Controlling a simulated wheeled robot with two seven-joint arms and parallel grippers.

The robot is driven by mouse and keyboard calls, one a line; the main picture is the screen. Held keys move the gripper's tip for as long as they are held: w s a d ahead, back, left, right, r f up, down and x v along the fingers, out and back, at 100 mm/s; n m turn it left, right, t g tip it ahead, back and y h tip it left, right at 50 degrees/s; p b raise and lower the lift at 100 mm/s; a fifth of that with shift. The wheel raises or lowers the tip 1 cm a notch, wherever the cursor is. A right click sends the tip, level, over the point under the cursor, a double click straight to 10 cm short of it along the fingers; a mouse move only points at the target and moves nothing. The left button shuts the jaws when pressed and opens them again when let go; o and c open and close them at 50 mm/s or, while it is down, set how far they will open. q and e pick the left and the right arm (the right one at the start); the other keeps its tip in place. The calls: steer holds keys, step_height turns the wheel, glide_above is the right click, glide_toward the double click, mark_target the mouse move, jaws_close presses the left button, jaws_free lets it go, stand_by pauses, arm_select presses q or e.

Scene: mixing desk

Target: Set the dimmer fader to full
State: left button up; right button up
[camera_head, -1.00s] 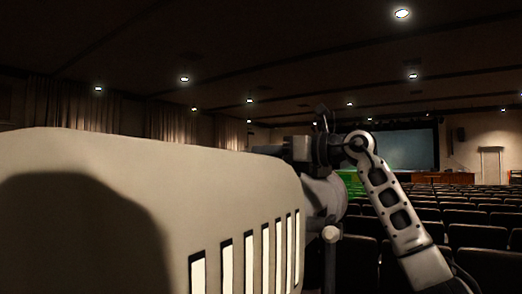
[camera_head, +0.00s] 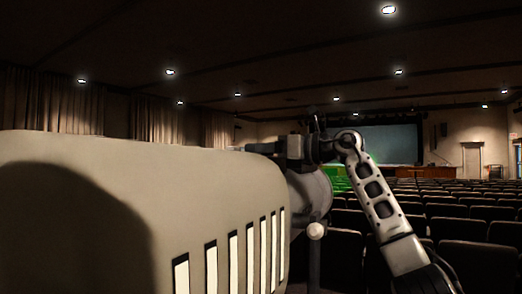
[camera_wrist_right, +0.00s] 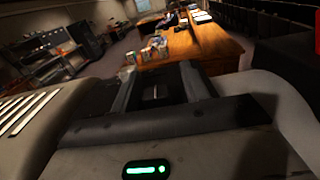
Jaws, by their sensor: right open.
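I cannot make out the dimmer fader in either view. A large beige lamp-like housing (camera_head: 120,200) with vent slots fills the left of the head view; its side shows in the right wrist view (camera_wrist_right: 25,125). My right arm comes in from the right, and its dark gripper (camera_head: 268,149) points left beyond the housing's far top edge. In the right wrist view the gripper's dark fingers (camera_wrist_right: 158,90) stand apart, open, with a small pale mark between them that I cannot identify. Whether they touch the housing is unclear. My left gripper is out of view.
A round silver part (camera_head: 310,195) and a knob on a pole (camera_head: 316,231) stand at the housing's far end. Rows of dark seats (camera_head: 465,218) lie beyond. The wrist view shows a wooden desk (camera_wrist_right: 195,42) with small items and a dark rack (camera_wrist_right: 55,55).

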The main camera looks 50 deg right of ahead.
arm_select(q)
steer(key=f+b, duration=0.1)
steer(key=b, duration=0.1)
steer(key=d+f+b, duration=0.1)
steer(key=b, duration=0.1)
steer(key=shift+b, duration=0.3)
arm_select(e)
steer(key=v, duration=1.5)
steer(key=shift+s, duration=0.3)
steer(key=shift+d, duration=0.1)
